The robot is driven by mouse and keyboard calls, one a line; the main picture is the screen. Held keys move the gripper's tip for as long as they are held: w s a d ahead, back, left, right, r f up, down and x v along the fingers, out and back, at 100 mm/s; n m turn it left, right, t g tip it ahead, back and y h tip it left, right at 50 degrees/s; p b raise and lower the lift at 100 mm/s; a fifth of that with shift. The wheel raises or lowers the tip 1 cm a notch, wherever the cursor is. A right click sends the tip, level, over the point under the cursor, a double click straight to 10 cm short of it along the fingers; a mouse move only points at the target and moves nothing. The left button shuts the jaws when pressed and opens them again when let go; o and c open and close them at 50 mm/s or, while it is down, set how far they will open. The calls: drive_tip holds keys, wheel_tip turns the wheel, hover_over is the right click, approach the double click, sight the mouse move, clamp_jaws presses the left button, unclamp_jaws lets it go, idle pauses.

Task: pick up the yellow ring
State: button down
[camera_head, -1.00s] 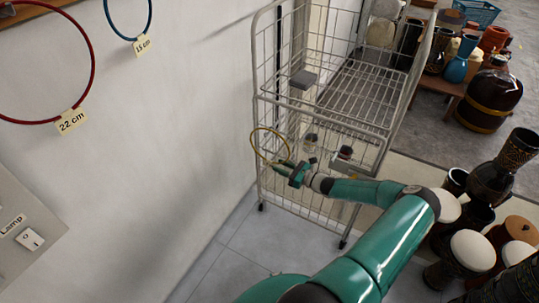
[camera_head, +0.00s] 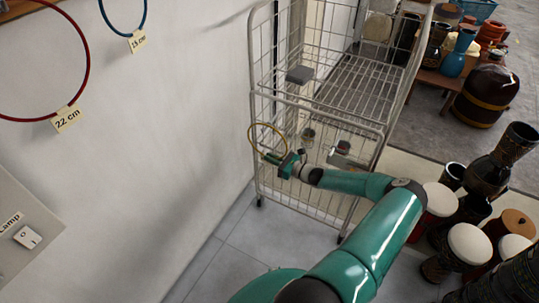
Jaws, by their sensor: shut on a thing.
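The yellow ring (camera_head: 267,125) is a thin hoop in front of the wire cage trolley, near its left side. My gripper (camera_head: 272,158) is at the end of my green arm, at the ring's lower edge. It is shut on the ring, which stands up from the fingertips. The trolley's wires show through the hoop. The fingers are small in this view, and the exact grip point is hard to make out.
The wire trolley (camera_head: 322,98) stands close behind my gripper. A white wall (camera_head: 190,130) is on the left, with a red ring (camera_head: 88,50) and a blue ring (camera_head: 145,18) hanging there. Several drums (camera_head: 470,243) crowd the right. Floor tiles (camera_head: 235,240) are clear between.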

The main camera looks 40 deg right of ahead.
drive_tip(key=shift+r, duration=0.5)
wheel_tip(320, 180, up, 2)
drive_tip(key=shift+r, duration=0.25)
drive_tip(key=s+a+r, duration=0.9)
drive_tip(key=s, duration=0.1)
drive_tip(key=shift+s+a+r, duration=0.2)
drive_tip(key=shift+s+r, duration=0.05)
